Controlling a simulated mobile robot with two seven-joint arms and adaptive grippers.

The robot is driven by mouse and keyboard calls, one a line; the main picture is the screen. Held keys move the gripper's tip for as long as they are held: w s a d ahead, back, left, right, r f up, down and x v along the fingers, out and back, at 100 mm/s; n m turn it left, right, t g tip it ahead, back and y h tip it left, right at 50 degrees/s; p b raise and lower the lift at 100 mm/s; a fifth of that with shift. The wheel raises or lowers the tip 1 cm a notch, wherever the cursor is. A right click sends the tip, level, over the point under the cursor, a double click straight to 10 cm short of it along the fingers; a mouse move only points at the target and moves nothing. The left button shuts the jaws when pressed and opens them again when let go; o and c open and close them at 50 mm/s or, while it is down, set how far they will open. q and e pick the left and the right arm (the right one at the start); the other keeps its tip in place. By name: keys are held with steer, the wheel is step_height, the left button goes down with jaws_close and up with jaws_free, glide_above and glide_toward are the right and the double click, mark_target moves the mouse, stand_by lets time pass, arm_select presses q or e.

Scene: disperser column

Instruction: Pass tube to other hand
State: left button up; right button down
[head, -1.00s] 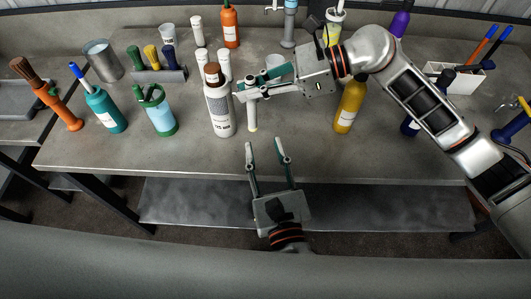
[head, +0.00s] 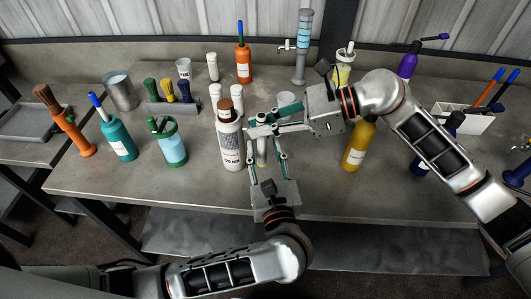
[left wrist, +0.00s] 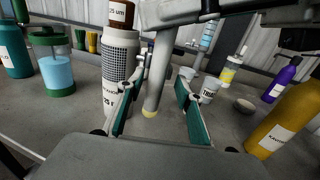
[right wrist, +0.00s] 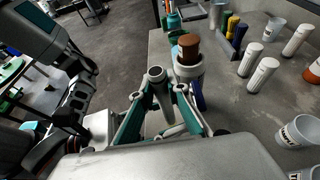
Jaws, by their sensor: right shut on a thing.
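The tube is a slim grey cylinder with a pale yellowish lower end. It hangs upright in the head view (head: 262,153) and in the left wrist view (left wrist: 157,75), and its open top shows in the right wrist view (right wrist: 157,76). My right gripper (head: 262,131) is shut on its upper part. My left gripper (head: 266,158) is below and in front, open, with one finger on each side of the tube's lower part. In the left wrist view the left gripper's fingers (left wrist: 158,100) stand apart from the tube, with gaps on both sides.
A white bottle with a brown cap (head: 230,140) stands close on the left of the tube. A yellow bottle (head: 356,147) stands to the right. Teal (head: 120,138) and green-blue (head: 170,145) bottles stand farther left. The bench front (head: 210,190) is clear.

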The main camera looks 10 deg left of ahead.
arm_select(q)
jaws_close()
arm_select(e)
steer(key=c, duration=1.9)
jaws_free()
